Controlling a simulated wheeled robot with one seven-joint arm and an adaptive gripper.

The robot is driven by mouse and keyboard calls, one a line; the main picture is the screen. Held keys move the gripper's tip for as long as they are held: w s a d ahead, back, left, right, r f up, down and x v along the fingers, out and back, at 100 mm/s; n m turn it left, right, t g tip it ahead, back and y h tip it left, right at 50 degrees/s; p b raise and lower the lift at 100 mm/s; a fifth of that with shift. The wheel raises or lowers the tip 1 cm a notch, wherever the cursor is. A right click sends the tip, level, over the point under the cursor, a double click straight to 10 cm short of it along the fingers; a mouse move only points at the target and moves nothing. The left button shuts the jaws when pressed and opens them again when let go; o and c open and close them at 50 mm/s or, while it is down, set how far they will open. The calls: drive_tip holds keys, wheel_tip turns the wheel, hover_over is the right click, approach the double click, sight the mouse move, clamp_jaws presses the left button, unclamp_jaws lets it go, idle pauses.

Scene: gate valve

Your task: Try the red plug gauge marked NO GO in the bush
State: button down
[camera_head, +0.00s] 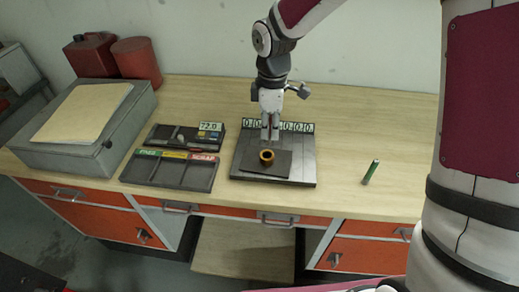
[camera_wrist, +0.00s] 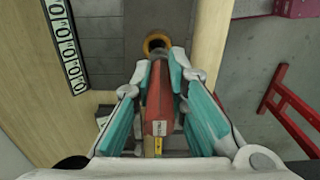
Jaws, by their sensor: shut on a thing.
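My gripper (camera_head: 270,131) points down over the dark plate at the middle of the bench. In the wrist view its fingers (camera_wrist: 160,72) are shut on a red plug gauge (camera_wrist: 157,100) with a white label and a yellow patch. The label is too small to read. The bush (camera_wrist: 154,38), an orange-brown ring, lies just beyond the gauge's far end; in the head view the bush (camera_head: 267,156) sits on the plate just below my gripper. The gauge's tip is hidden, so I cannot tell whether it touches or enters the bush.
The dark plate (camera_head: 243,172) has a number strip behind it. A green gauge (camera_head: 371,172) lies on the bench at right. Left are a tray with coloured labels including SCRAP (camera_head: 170,176), a small display box (camera_head: 210,132) and a grey case (camera_head: 75,145).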

drive_tip(key=shift+w+a, duration=0.3)
drive_tip(key=shift+f+b, duration=0.8)
drive_tip(key=shift+f, duration=1.85)
drive_tip(key=shift+f, duration=1.25)
idle(0.6)
drive_tip(key=shift+r+p, duration=0.35)
drive_tip(key=shift+r, duration=1.4)
idle(0.5)
drive_tip(key=shift+r+p, duration=0.65)
drive_tip(key=shift+r, duration=1.75)
